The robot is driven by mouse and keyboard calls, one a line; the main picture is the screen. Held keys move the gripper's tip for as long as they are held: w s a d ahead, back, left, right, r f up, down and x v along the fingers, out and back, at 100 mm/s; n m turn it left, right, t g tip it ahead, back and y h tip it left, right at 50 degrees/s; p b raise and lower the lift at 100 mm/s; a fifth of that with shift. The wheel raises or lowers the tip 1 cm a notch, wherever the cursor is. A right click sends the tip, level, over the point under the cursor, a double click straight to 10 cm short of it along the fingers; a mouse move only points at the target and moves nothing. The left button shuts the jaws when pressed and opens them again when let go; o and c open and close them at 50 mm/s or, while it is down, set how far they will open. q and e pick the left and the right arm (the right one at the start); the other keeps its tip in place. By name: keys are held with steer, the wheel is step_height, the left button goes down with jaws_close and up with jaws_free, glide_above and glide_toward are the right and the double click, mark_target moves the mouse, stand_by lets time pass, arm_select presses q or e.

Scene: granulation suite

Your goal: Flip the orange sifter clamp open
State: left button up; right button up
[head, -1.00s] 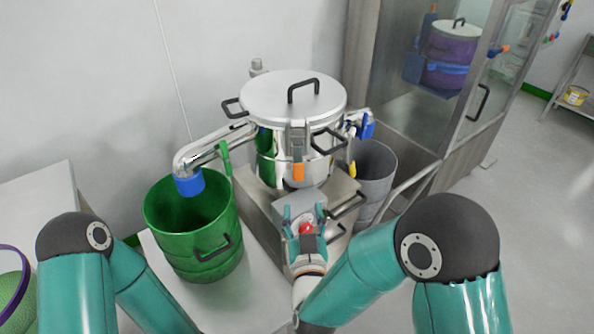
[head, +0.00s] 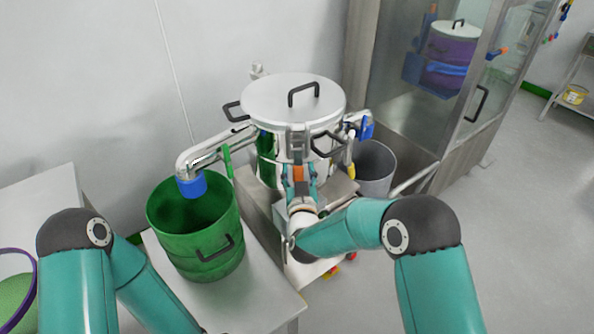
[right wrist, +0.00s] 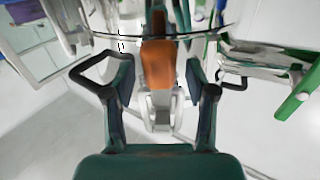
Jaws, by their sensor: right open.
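The sifter (head: 290,100) is a shiny steel drum with a lidded top and black handles. Its orange clamp (head: 299,174) hangs on the front of the drum below the lid rim. In the right wrist view the orange tab (right wrist: 157,66) points down on a metal latch (right wrist: 160,110). My right gripper (head: 300,180) is open in front of the drum, with one finger on each side of the clamp. The wrist view shows gaps between the tab and both fingers (right wrist: 159,80). My left gripper is out of view; only its arm shows.
A green bin (head: 195,235) stands at left under the blue-ended spout (head: 192,185). A grey bin (head: 375,168) stands right of the sifter. A glass-doored cabinet (head: 465,100) is at back right.

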jaws_close()
